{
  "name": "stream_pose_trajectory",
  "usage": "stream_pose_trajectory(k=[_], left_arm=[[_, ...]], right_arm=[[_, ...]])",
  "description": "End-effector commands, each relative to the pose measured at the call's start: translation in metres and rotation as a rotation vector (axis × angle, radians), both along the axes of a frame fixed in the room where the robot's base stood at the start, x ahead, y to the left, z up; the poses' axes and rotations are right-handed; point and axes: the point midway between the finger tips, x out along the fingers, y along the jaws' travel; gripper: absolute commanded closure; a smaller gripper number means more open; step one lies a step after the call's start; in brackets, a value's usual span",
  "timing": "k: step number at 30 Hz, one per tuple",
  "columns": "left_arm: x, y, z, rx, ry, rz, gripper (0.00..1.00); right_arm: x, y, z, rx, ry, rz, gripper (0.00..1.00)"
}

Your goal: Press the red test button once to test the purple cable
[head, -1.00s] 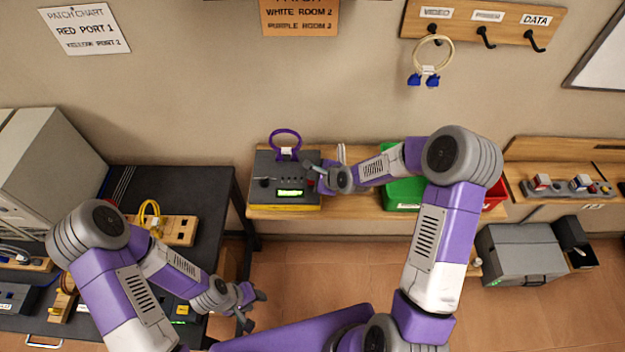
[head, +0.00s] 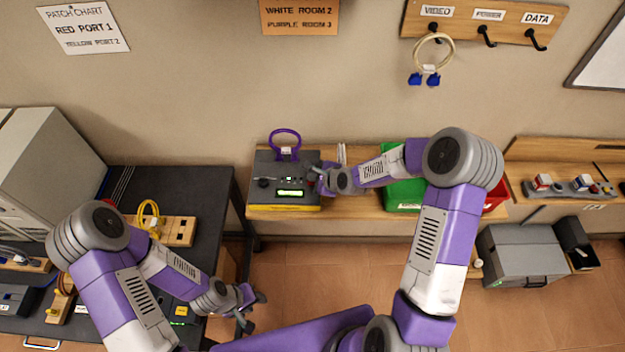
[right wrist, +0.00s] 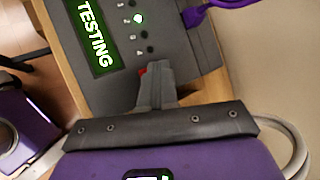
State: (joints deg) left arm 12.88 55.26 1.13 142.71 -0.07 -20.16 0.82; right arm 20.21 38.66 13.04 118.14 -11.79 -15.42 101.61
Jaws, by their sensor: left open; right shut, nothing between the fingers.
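The grey cable tester (head: 268,192) sits on the wooden shelf, with a lit green display. In the right wrist view the display (right wrist: 96,36) reads "TESTING" and a green light glows beside it. The purple cable (head: 285,137) stands in a loop at the back of the tester, and part of it shows in the right wrist view (right wrist: 228,4). My right gripper (right wrist: 154,72) is shut and empty, its tips at the red button (right wrist: 143,70), which they mostly hide. I cannot tell whether they touch it. My left gripper (head: 252,308) is open and empty, low over the floor beside the black table.
A green bin (head: 403,192) and a red bin (head: 494,196) stand right of the tester. A yellow cable (head: 149,216) lies on a wooden block on the black table (head: 215,185). A white cable with blue plugs (head: 434,66) hangs on a wall hook.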

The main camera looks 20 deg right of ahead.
Motion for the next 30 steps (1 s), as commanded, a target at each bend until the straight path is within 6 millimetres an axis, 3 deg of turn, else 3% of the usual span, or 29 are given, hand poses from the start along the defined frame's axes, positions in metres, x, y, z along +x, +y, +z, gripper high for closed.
stream_pose_trajectory(k=[10, 23, 30], left_arm=[[0.0, 0.0, 0.009, 0.0, 0.0, 0.0, 0.57], [0.0, 0.0, 0.01, 0.0, 0.0, 0.0, 0.57], [0.0, 0.0, 0.024, 0.0, 0.0, 0.0, 0.57]], right_arm=[[0.0, 0.0, 0.015, 0.0, 0.001, 0.001, 1.0], [0.0, 0.0, 0.019, 0.0, 0.001, 0.001, 1.0], [0.0, 0.0, 0.04, 0.0, -0.001, -0.001, 1.0]])
